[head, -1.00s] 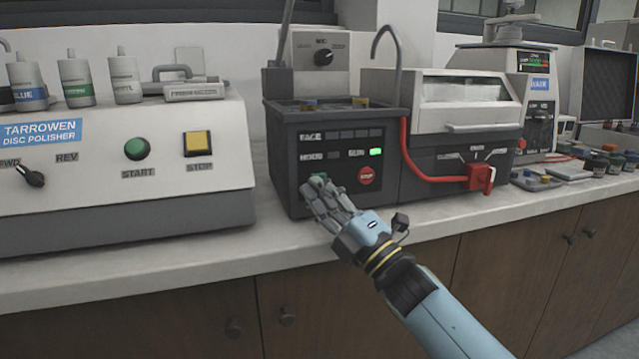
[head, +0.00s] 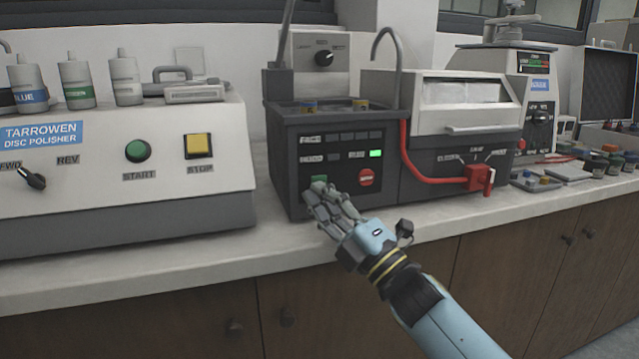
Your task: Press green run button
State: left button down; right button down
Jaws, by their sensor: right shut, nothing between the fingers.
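The green run button (head: 319,181) is on the lower left of the dark front panel of the press (head: 293,170) in the head view. Its upper part shows; my right gripper's fingertips cover its lower edge. My right gripper (head: 318,196) is shut and empty, just below and in front of the button. I cannot tell whether it touches the button. A green indicator (head: 376,153) is lit on the panel, above the red stop button (head: 366,178). My left gripper is not in view.
The disc polisher (head: 110,205) with its own green start button (head: 138,151) stands on the left of the bench. A unit with a red lever (head: 479,178) and red hose stands to the right. The counter's front strip (head: 150,272) is clear.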

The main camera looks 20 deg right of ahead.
jog(key=s+p, duration=0.2)
jog(key=s, duration=0.3)
jog(key=shift+d, duration=0.1)
dwell(0.7)
jog(key=s+d+f+m+g+h, duration=0.35)
jog(key=s+f, duration=0.35)
jog(key=f, duration=0.6)
jog(key=s+d+f+m+g+h, duration=0.25)
jog(key=s+f+m, duration=0.3)
jog(key=f, duration=0.75)
jog(key=s+d+f+m+g+h, duration=0.3)
jog(key=s+f, duration=0.4)
jog(key=f, duration=0.6)
jog(key=s+d+f+m+g+h, duration=0.1)
jog(key=s+d+f+m+g, duration=0.1)
jog(key=s, duration=0.9)
jog(key=s+d+f+m+g+h, duration=0.1)
jog(key=s+d+f+m+g, duration=0.1)
jog(key=s+f+m+g, duration=0.3)
jog(key=s+d+f+m+g, duration=0.2)
jog(key=s+f, duration=0.6)
jog(key=s, duration=0.8)
jog(key=m+g, duration=0.2)
jog(key=shift+s+d+f+m+h, duration=0.15)
jog(key=shift+s+f+m+h, duration=0.15)
jog(key=shift+s+m+h, duration=0.1)
